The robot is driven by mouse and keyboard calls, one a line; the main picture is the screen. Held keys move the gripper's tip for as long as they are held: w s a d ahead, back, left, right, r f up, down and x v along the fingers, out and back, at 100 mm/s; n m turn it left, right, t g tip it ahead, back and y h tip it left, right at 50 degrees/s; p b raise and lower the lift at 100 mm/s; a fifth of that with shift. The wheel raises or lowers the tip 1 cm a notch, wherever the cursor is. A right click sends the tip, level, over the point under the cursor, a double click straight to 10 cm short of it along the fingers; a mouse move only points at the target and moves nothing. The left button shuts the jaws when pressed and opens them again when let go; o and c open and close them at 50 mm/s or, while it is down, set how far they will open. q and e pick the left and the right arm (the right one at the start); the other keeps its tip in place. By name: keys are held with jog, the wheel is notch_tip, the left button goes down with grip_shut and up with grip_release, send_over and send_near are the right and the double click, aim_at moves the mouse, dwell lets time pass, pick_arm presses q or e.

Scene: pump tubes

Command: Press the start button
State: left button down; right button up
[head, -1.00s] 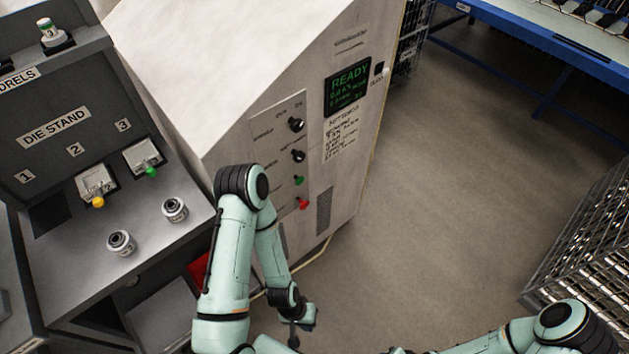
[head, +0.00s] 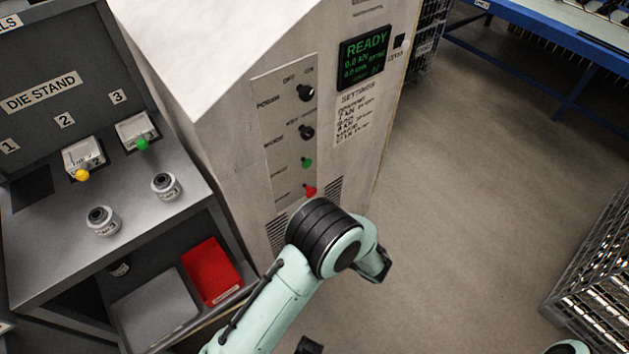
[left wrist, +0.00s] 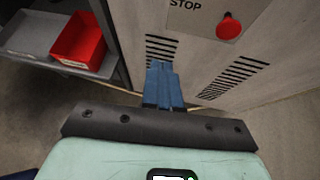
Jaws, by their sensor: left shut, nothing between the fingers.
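The grey-white cabinet's control panel (head: 285,130) carries two black knobs, a green button (head: 307,163) and, below it, a red button (head: 310,190). The green button is the likely start button; its label is too small to read. In the left wrist view the red button (left wrist: 229,27) shows next to the word STOP, and the green one is out of frame. My left gripper (left wrist: 163,80) is shut and empty, its blue fingers together before the vents below the panel. In the head view my left arm hides its fingers.
The display (head: 364,57) reads READY. At the left is a die stand (head: 130,215) with two cylindrical dies, and a red bin (head: 212,272) sits on its lower shelf. A wire crate (head: 590,290) stands at right. The floor between is clear.

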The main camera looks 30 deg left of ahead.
pick_arm(q)
jog(key=w+d+r+m+t+y, duration=0.1)
jog(key=w+d+r+t, duration=0.1)
jog(key=r, duration=0.3)
jog(key=w+d+r+t+y+b, duration=0.1)
jog(key=w+d+r+t+y, duration=0.1)
jog(key=w+r, duration=0.3)
jog(key=shift+r+m+t, duration=0.35)
jog(key=shift+m+t, duration=0.05)
jog(key=shift+t, duration=0.3)
jog(key=shift+a, duration=0.15)
jog(key=b, duration=0.1)
send_near(308, 164)
jog(key=x, duration=0.6)
jog(key=shift+w+a+f, duration=0.2)
jog(key=shift+a, duration=0.1)
